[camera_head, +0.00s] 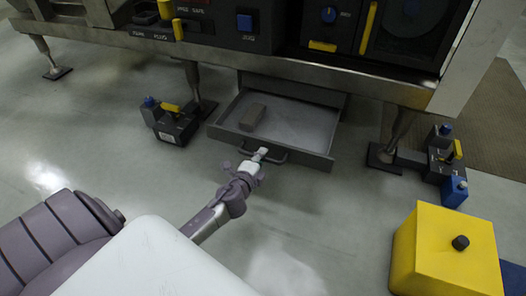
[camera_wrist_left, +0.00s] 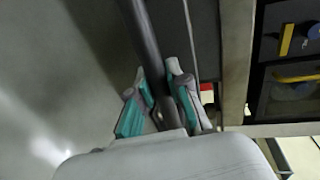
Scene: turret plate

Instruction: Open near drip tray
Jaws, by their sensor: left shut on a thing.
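The near drip tray (camera_head: 305,126) is a grey drawer under the machine. It is pulled out toward me, and its inside shows. A small brownish block (camera_head: 252,117) lies in its left part. A dark bar handle (camera_head: 278,157) runs along its front. My left gripper (camera_head: 259,155) is at the left part of that handle and shut on it. In the left wrist view the dark handle bar (camera_wrist_left: 141,45) passes between the teal-padded fingers (camera_wrist_left: 158,98). My right gripper is not in view.
The machine (camera_head: 290,62) stands on metal legs above the tray. A dark box with a blue knob and yellow lever (camera_head: 172,122) stands left of the tray, and a similar one (camera_head: 441,158) stands right. A yellow box (camera_head: 445,262) is at front right. The floor before the tray is clear.

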